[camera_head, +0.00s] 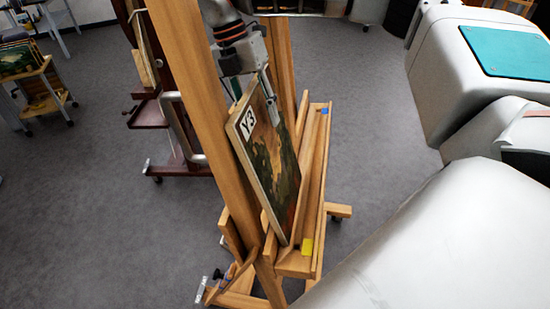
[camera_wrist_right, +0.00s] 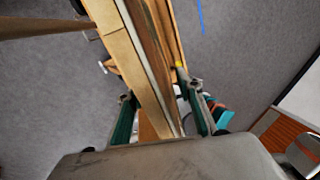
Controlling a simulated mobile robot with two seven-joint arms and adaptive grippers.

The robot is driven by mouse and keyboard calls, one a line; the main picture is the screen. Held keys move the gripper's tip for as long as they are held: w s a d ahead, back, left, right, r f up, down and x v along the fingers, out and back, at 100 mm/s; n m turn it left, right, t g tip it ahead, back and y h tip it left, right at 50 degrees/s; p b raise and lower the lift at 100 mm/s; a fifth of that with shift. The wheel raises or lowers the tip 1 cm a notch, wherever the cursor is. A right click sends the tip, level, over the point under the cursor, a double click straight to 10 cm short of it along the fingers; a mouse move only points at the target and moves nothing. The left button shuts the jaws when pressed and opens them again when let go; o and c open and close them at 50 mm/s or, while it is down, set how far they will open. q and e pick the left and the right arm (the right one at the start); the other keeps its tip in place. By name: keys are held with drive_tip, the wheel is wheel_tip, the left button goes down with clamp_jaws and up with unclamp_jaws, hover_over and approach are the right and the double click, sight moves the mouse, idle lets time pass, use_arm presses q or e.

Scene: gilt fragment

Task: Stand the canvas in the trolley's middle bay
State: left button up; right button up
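The canvas (camera_head: 272,165), a landscape painting with a white Y3 label, leans on the wooden easel (camera_head: 230,190), its lower edge at the easel's ledge. My right gripper (camera_head: 256,88) is at the canvas's top edge, one finger in front of the painted face. In the right wrist view, its two green-padded fingers (camera_wrist_right: 161,112) are spread on either side of the canvas edge (camera_wrist_right: 150,65), with gaps visible. A small wooden trolley (camera_head: 48,98) at the far left holds several pictures; its middle bay cannot be made out. My left gripper is not in view.
A dark red easel (camera_head: 150,112) stands behind and left of the wooden one. Yellow (camera_head: 307,247) and blue marks show on the ledge. Grey floor (camera_head: 110,235) lies open at left, between the easels and the trolley.

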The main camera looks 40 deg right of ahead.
drive_tip(key=shift+x, duration=1.4)
drive_tip(key=shift+w, duration=0.1)
clamp_jaws()
drive_tip(key=shift+r, duration=0.15)
